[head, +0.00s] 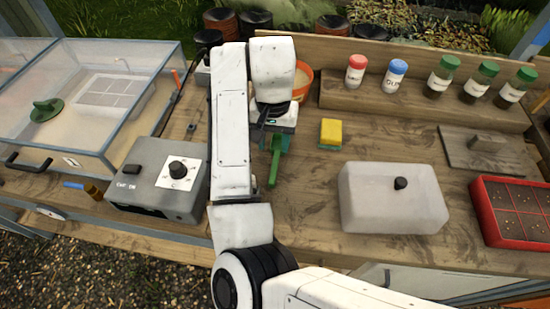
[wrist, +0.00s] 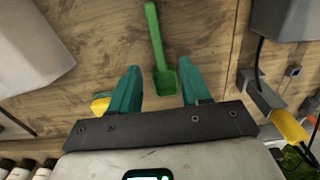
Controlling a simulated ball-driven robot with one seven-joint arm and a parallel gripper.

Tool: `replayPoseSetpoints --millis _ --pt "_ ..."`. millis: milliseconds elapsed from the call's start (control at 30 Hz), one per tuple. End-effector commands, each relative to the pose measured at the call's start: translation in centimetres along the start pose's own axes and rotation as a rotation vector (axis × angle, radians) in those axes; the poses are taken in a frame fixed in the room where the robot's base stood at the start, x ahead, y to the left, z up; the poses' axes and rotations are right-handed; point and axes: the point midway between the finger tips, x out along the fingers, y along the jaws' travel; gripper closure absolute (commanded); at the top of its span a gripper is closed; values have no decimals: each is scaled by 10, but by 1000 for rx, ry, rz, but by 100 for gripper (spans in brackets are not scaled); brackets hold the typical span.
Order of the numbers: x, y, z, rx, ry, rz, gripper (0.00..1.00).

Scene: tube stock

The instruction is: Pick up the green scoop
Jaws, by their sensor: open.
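The green scoop (head: 274,162) lies on the wooden bench, below my gripper (head: 276,143) in the head view, which hides part of it. In the wrist view the scoop (wrist: 155,38) has its handle pointing to the top edge and its bowl between the two teal fingers. My gripper (wrist: 159,66) is open, with one finger on each side of the bowl and a visible gap to each. I cannot tell how high the fingers are above the bench.
A pale lidded box (head: 390,200) stands to the right, a grey control box (head: 160,180) to the left. A yellow-green sponge (head: 331,133) lies close by on the right. Bottles (head: 440,75) stand on a back shelf. A red tray (head: 480,215) is at the far right.

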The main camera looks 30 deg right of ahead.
Motion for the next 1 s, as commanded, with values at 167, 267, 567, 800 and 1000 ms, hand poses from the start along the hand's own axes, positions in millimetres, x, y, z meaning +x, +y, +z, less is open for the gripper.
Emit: replayPoseSetpoints --millis 167,267,567,800,1000 --pt "27 1 0 0 0 3 53" --pt "33 1 0 0 0 1 53" --pt "64 3 6 -2 -3 2 53" --pt "85 3 5 2 -1 0 53" --pt "86 3 5 2 0 -1 53"
